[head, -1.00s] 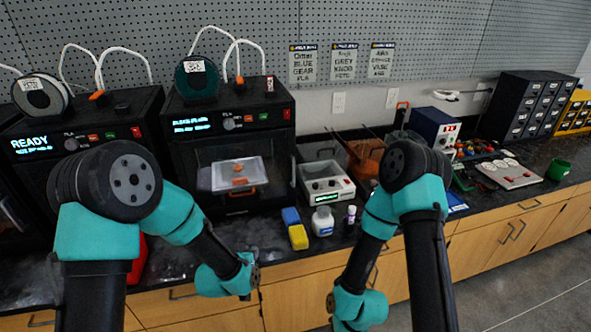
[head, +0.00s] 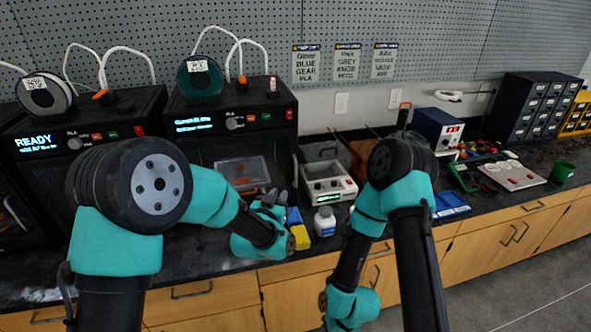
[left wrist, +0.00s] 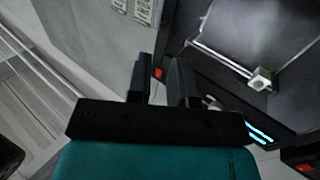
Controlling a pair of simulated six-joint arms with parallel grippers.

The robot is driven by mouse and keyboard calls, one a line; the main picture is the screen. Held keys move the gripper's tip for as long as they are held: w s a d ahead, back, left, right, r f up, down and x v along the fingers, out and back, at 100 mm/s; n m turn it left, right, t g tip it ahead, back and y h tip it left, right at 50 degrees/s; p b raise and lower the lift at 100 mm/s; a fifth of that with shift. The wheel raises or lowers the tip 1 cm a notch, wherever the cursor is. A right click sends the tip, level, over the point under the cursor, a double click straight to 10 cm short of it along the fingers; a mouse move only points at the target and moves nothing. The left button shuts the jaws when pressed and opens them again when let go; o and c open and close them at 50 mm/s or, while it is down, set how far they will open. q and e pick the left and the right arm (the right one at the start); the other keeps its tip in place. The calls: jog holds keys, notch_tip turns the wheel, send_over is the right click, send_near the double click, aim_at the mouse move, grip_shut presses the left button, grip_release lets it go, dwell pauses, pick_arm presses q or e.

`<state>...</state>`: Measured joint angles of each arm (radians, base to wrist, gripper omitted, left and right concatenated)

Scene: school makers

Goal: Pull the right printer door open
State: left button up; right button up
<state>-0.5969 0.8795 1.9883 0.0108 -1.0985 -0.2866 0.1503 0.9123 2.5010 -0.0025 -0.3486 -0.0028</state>
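The right printer (head: 180,107) is a black box with a lit cyan display and a red switch at its front right. Its dark see-through door (head: 213,150) looks shut, with the build plate (head: 238,168) showing behind it. My left arm covers the door's lower part, and I cannot make out the handle for certain. My left gripper (head: 272,199) is in front of the printer's lower right corner. In the left wrist view its two black fingers (left wrist: 158,78) stand apart with nothing clearly between them.
The left printer (head: 40,142) stands beside it. A blue-and-yellow block (head: 300,236), a white bottle (head: 325,222) and a grey meter box (head: 328,184) are close to the right of my left gripper. The counter's front edge is just below.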

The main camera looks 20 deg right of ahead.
pick_arm(q)
send_over(296, 185)
jog(key=shift+w, duration=0.3)
dwell(0.5)
jog(key=shift+c, duration=0.3)
grip_shut()
